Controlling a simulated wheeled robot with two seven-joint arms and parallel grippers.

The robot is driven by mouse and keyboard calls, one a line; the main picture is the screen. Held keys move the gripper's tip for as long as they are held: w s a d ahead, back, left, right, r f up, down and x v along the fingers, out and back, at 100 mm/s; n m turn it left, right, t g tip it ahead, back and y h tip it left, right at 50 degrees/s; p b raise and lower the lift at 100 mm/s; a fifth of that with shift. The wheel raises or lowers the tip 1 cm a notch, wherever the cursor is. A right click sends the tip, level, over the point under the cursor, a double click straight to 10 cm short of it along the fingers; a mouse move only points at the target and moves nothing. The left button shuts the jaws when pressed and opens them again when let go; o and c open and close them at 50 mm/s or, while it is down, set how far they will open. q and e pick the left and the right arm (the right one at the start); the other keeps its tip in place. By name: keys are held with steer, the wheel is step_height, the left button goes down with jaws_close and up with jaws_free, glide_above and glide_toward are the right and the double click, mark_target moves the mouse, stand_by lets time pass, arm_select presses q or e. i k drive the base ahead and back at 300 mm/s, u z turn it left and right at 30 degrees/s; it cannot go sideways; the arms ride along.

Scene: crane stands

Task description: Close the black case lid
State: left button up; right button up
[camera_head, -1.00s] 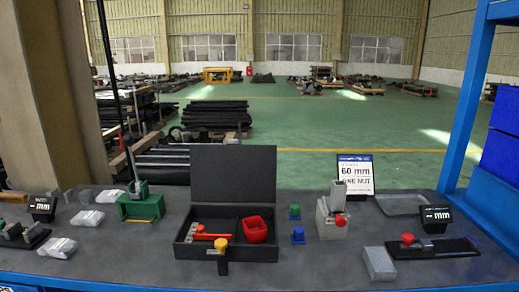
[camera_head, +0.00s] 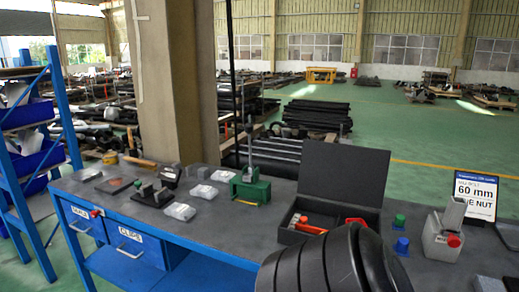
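The black case (camera_head: 287,236) stands on the grey workbench right of the middle. Its lid (camera_head: 343,175) is open and stands up at the back, leaning back a little. An orange-red tool (camera_head: 312,229) lies in the left part of the case. A black ribbed part, which looks like one of my arm links, covers the front and right of the case. Neither of my grippers shows, so I cannot see whether they are open or shut.
A green fixture (camera_head: 249,189) stands left of the case. A green knob (camera_head: 399,220), a blue knob (camera_head: 402,245) and a grey block fixture (camera_head: 443,236) stand to its right. White packets (camera_head: 202,191) lie further left. A sign (camera_head: 476,196) stands at the back right.

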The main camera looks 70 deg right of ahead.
mark_target(344, 171)
steer(key=u, duration=0.35)
steer(key=k, duration=1.75)
steer(key=z, duration=1.2)
